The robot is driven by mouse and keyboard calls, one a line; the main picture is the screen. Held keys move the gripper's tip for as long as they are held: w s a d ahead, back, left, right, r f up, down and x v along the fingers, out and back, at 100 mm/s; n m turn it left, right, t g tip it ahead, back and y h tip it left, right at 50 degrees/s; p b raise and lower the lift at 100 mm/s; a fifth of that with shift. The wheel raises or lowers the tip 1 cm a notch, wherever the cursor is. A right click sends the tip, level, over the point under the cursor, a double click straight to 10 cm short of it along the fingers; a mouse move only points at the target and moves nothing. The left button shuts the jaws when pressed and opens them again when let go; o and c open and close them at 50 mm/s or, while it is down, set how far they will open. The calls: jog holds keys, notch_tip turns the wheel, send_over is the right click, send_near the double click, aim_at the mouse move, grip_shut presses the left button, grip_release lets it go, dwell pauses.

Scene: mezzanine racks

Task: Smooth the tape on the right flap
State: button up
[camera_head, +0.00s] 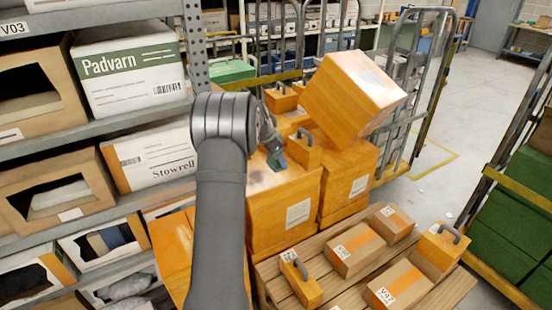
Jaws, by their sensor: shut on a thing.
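An orange-brown carton (268,222) with a white label stands behind the wooden slats. My gripper (277,158) is over its top, pointing down. It is shut on a small grey-green piece (279,164), too small and partly hidden to identify surely. The piece's lower end is at or just above the carton top; I cannot tell whether it touches. The tape and the right flap cannot be made out clearly. An orange block with a dark handle (303,153) is just right of my gripper, at the carton's top right. My arm hides the carton's left part.
A second carton (347,185) stands to the right, with a tilted carton (352,93) above it. Wooden slats (352,294) in front hold small boxes and handled orange blocks (301,283). Shelving (118,128) is at left; a cage trolley (420,90) is behind.

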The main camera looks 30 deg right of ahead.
jog(key=shift+c, duration=0.6)
jog(key=s+a+f+n+t+y, duration=0.15)
jog(key=s+a+f+n, duration=0.3)
jog(key=a, duration=1.05)
jog(key=s+a+f+n+t, duration=0.2)
jog(key=s+a+f+n, duration=0.25)
jog(key=a, duration=1.05)
jog(key=shift+a+f, duration=0.1)
jog(key=shift+f, duration=2.7)
jog(key=shift+w+f, duration=0.2)
jog(key=shift+f, duration=0.6)
jog(key=shift+w, duration=1.55)
jog(key=shift+c, duration=0.4)
jog(key=shift+w+f, duration=0.15)
jog(key=shift+w, duration=7.25)
jog(key=shift+s, duration=9.2)
notch_tip(320, 180, up, 8)
jog(key=shift+r, duration=0.2)
